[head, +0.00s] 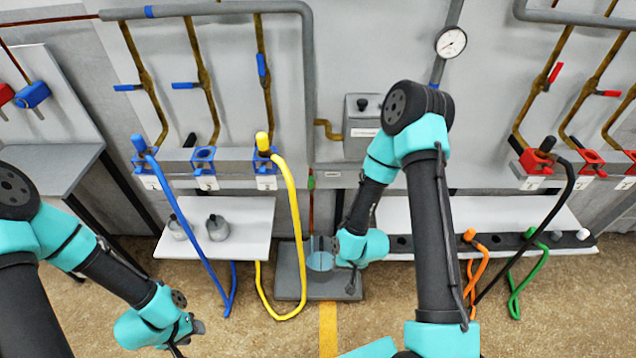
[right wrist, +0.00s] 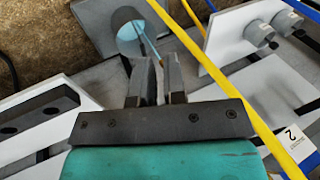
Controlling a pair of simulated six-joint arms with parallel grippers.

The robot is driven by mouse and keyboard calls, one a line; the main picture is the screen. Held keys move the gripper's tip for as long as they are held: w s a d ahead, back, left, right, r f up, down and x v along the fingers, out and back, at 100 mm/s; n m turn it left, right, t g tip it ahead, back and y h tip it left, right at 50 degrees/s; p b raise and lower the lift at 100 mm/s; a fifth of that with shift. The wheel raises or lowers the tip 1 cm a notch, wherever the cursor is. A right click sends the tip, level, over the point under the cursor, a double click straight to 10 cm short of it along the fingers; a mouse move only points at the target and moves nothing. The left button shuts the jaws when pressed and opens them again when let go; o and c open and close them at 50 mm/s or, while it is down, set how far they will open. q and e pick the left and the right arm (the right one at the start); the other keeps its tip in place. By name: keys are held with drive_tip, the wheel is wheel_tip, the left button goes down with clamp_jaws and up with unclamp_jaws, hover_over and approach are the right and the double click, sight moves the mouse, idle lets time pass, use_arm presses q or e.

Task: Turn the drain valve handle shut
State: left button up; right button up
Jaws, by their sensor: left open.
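A short green handle (head: 311,181) sits on the thin drain pipe (head: 311,212) below the grey wall panel in the head view. A grey bucket (head: 320,257) with light blue inside stands under the pipe; it also shows in the right wrist view (right wrist: 139,37), where a thin light blue streak crosses it. My right gripper (head: 352,281) is low beside the bucket, right of and below the green handle. My left gripper (head: 186,342) is open at the bottom left, away from the handle.
A yellow hose (head: 290,220) hangs left of the pipe, and a blue hose (head: 192,235) further left. A white shelf (head: 250,240) holds two grey fittings. Orange (head: 474,285) and green (head: 514,290) hoses hang at right. My right arm crosses the middle.

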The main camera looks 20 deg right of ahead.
drive_tip(key=w+d+f+m+t, duration=0.1)
drive_tip(key=w+d+t, duration=0.1)
drive_tip(key=w, duration=0.3)
drive_tip(key=w+d+m+t, duration=0.2)
drive_tip(key=w, duration=0.4)
drive_tip(key=w+d+f+m+t, duration=0.1)
drive_tip(key=w+d+m+t, duration=0.1)
drive_tip(key=w, duration=0.4)
drive_tip(key=shift+w+d+f+t+y, duration=0.1)
drive_tip(key=shift+d+f+t+y, duration=0.1)
drive_tip(key=shift+f+t+y, duration=0.2)
clamp_jaws()
drive_tip(key=w+d+r+m+t+y, duration=0.2)
drive_tip(key=w+d+m+t, duration=0.2)
drive_tip(key=w+d+t, duration=0.2)
drive_tip(key=w+d, duration=0.2)
drive_tip(key=w, duration=0.1)
drive_tip(key=shift+w+d+r+m+t+y, duration=0.25)
drive_tip(key=shift+w+m+t+y, duration=0.05)
drive_tip(key=shift+w+y, duration=0.1)
approach(311, 185)
drive_tip(key=w+d+r, duration=0.3)
drive_tip(key=w+r, duration=0.1)
drive_tip(key=w, duration=0.1)
drive_tip(key=a, duration=0.1)
drive_tip(key=w+a, duration=0.2)
drive_tip(key=a, duration=0.1)
drive_tip(key=shift+a+f, duration=0.1)
drive_tip(key=shift+f, duration=0.05)
